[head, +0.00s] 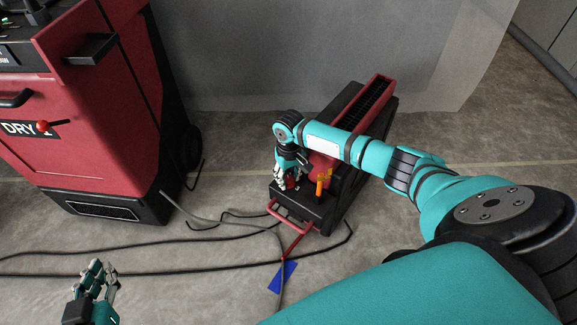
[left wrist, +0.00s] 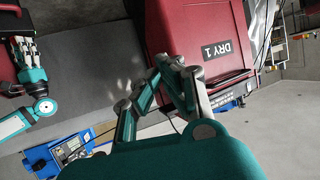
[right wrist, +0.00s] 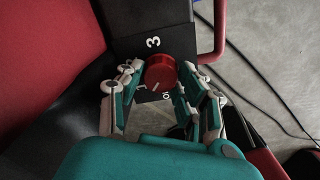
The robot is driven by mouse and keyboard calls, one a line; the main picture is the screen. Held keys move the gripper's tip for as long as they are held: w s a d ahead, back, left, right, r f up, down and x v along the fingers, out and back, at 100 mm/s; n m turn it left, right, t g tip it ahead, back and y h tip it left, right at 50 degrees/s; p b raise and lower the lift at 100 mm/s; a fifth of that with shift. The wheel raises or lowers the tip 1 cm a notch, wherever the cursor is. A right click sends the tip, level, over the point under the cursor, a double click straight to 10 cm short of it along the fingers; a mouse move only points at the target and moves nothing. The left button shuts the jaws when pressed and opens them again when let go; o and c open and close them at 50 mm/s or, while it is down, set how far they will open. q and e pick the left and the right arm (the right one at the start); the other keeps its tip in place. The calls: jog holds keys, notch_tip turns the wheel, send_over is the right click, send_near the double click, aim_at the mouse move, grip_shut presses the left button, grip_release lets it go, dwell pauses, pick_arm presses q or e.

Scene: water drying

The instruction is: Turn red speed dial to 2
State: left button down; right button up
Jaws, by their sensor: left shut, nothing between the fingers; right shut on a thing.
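The red speed dial (right wrist: 161,72) is a round knob on a black panel in the right wrist view. A white "3" (right wrist: 153,42) is printed above it, and a mark below it is partly hidden. A white pointer line on the dial points down and to the left in that view. My right gripper (right wrist: 159,82) is shut on the dial, fingers on both sides. In the head view this gripper (head: 291,182) is at the near end of the red and black machine (head: 352,97), largely covering the dial. My left gripper (head: 101,268) is shut and empty, low at the left; it also shows in the left wrist view (left wrist: 172,64).
A larger red machine marked "DRY 1" (head: 85,125) stands at the left. Dark cables (head: 150,239) cross the concrete floor between it and the smaller machine. A red handle (head: 292,232) and an orange part (head: 321,185) are close to my right gripper. A grey wall stands behind.

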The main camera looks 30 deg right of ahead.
aim_at(291, 179)
jog(key=shift+s+d+p, duration=0.2)
jog(key=shift+s+p, duration=0.05)
jog(key=shift+p, duration=0.7)
pick_arm(q)
jog(key=s+a+f+g+y, duration=0.1)
jog(key=s+a+f+g, duration=0.2)
jog(key=s+f+g, duration=0.3)
jog(key=shift+s+f+y, duration=0.3)
jog(key=shift+s, duration=0.4)
pick_arm(e)
jog(key=o, duration=0.9)
jog(key=shift+s, duration=0.1)
jog(key=shift+c, duration=0.2)
jog(key=shift+r, duration=0.1)
notch_tip(291, 179, up, 12)
